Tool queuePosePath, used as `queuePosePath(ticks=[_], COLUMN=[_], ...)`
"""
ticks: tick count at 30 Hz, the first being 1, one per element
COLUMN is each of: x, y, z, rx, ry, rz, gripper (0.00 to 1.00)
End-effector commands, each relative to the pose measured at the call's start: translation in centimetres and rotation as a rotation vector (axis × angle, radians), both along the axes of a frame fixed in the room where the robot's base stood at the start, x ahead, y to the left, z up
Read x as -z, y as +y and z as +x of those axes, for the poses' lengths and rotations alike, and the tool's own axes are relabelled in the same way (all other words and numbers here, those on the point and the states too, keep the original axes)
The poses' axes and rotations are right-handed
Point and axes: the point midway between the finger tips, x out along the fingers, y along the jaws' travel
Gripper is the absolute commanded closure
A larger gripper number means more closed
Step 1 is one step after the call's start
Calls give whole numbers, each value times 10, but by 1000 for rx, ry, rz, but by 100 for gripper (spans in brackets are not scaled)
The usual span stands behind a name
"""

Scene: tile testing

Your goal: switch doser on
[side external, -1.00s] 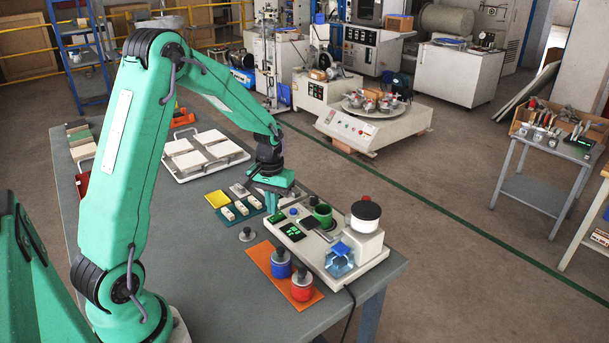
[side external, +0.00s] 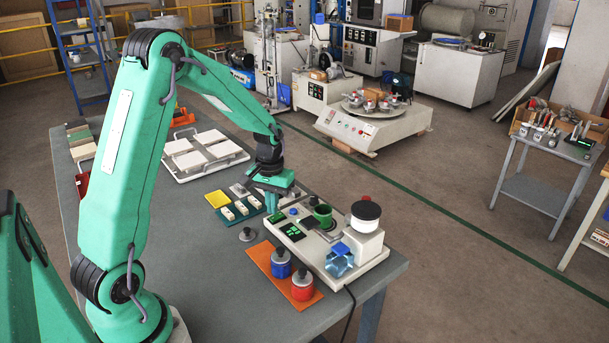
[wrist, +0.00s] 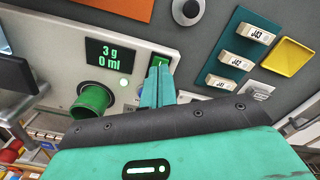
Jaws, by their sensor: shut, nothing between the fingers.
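The doser (side external: 372,254) is a long pale console on the bench. Its black display (side external: 291,231) is lit green and reads 3 g and 0 ml in the wrist view (wrist: 109,53). A green switch (wrist: 158,62) sits beside the display. My gripper (side external: 271,207) is shut and empty, pointing down at the console's near-left end. In the wrist view its fingertips (wrist: 157,70) are right at the switch and hide part of it; I cannot tell if they touch. A blue vaned part (side external: 340,261) is at the console's other end.
A green cup (side external: 322,214) and a black-topped white jar (side external: 365,215) stand on the console. Blue (side external: 281,264) and red (side external: 302,286) weights stand on an orange mat (side external: 262,259). A teal strip (side external: 226,215) with labelled blocks lies left of the gripper.

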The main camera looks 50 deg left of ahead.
Motion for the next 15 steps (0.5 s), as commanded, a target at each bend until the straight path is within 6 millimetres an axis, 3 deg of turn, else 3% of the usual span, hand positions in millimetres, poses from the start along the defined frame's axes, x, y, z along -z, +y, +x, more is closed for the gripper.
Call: queuePosePath(ticks=[15], x=[-5], y=[0], z=[0], rx=[0], ry=[-1], rz=[0], gripper=[100])
